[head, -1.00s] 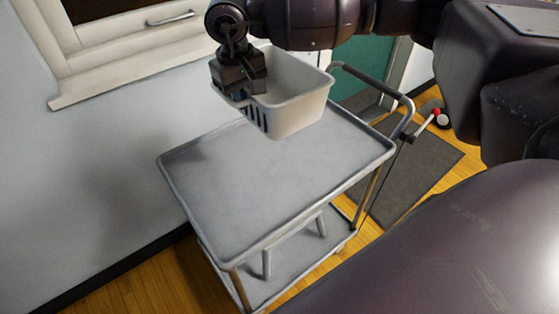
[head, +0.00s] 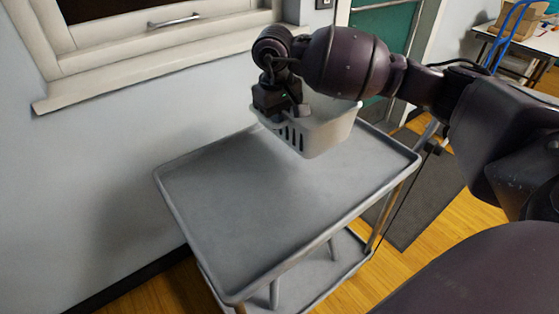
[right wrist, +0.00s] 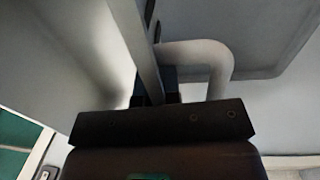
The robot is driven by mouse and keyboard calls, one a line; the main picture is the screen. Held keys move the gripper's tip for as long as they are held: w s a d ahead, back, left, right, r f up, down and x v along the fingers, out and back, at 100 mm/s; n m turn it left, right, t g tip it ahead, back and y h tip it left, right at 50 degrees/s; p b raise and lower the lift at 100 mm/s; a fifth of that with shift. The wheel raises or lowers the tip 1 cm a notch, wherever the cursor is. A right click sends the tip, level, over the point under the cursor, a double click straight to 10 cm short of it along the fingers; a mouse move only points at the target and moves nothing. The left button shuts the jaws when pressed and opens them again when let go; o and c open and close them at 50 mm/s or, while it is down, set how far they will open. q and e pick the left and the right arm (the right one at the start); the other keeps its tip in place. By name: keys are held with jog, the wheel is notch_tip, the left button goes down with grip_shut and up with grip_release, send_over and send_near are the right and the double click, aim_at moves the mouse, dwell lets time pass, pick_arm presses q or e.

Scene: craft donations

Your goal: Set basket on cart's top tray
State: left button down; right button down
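The basket (head: 325,135) is a pale, open-topped bin with slots in its side. In the head view it is upright over the far end of the cart's grey top tray (head: 235,210). I cannot tell whether its bottom touches the tray or hangs just above it. My right gripper (head: 285,112) is shut on the basket's left rim from above. In the right wrist view the basket's wall (right wrist: 140,45) runs down between the fingers (right wrist: 157,98). The gripper and arm hide part of the basket's rim and inside. My left gripper is not in view.
The cart's top tray is otherwise bare, with a low raised lip. The cart handle shows in the right wrist view (right wrist: 215,62). A wall and window sill (head: 150,82) stand close on the left. A dark mat (head: 420,215) lies right.

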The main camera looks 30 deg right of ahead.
jog(key=shift+f+b, duration=0.6)
jog(key=shift+f, duration=5.75)
jog(key=shift+r, duration=0.1)
jog(key=shift+f, duration=0.2)
jog(key=c, duration=1.4)
grip_release()
jog(key=shift+o, duration=0.4)
